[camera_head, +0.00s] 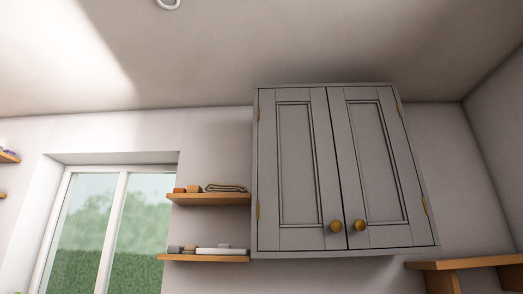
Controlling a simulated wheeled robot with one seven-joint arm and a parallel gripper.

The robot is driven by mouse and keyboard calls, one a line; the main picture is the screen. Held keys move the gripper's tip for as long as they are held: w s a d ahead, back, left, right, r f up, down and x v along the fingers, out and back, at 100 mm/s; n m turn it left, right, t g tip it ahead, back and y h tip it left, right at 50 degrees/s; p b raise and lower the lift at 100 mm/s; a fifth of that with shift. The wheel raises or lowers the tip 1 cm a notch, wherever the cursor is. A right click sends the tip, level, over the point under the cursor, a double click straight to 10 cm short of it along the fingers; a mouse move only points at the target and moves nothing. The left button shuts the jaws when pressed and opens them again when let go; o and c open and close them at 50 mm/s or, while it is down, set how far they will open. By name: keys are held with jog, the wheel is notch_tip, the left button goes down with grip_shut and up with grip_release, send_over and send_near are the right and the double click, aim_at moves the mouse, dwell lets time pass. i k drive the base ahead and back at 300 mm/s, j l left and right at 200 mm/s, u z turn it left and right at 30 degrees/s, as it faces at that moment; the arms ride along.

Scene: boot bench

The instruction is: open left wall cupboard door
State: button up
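A grey wall cupboard (345,253) with two panelled doors hangs high on the wall, right of centre in the head view. Its left door (296,165) is shut, with brass hinges on its left edge and a round brass knob (336,226) at its lower right corner. Its right door (375,160) is also shut, with a similar brass knob (360,225) at its lower left corner. The two knobs sit close together on either side of the middle gap. My gripper is not in view.
Two wooden shelves, an upper one (215,200) and a lower one (205,258), hold small items just left of the cupboard. A window (110,225) is further left. A wooden shelf (468,264) juts out at the lower right. The space before the cupboard looks clear.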

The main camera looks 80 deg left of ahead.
aim_at(300, 208)
jog(key=u, duration=1.45)
jog(key=l+u, duration=0.1)
jog(key=u, duration=1.3)
